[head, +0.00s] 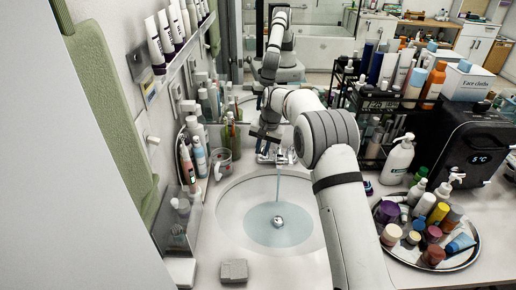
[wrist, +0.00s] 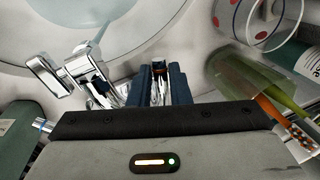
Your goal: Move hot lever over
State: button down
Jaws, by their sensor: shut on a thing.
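The chrome faucet (head: 275,156) stands at the back rim of the sink, and a stream of water (head: 278,187) runs from it into the basin. My gripper (head: 264,136) is at the left side of the faucet. In the wrist view the spout (wrist: 84,62) and a second chrome handle (wrist: 47,76) are left of my fingers. My dark blue fingers (wrist: 159,84) are shut around a chrome piece (wrist: 158,94), seemingly the hot lever. Its shape is mostly hidden between the fingers.
The sink (head: 230,222) holds pooled water around its drain. A dotted cup (head: 220,161) and a green tumbler with brushes (head: 231,133) stand close left of my gripper. A bottle rack (head: 370,105) and a tray of jars (head: 461,262) are at right.

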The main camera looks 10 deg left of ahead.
jog(key=shift+d, duration=0.1)
jog(key=c, duration=1.4)
grip_release()
jog(key=shift+o, duration=0.3)
notch_tip(320, 180, up, 8)
jog(key=d+b, duration=0.1)
jog(key=shift+d+f, duration=0.15)
jog(key=shift+d, duration=0.05)
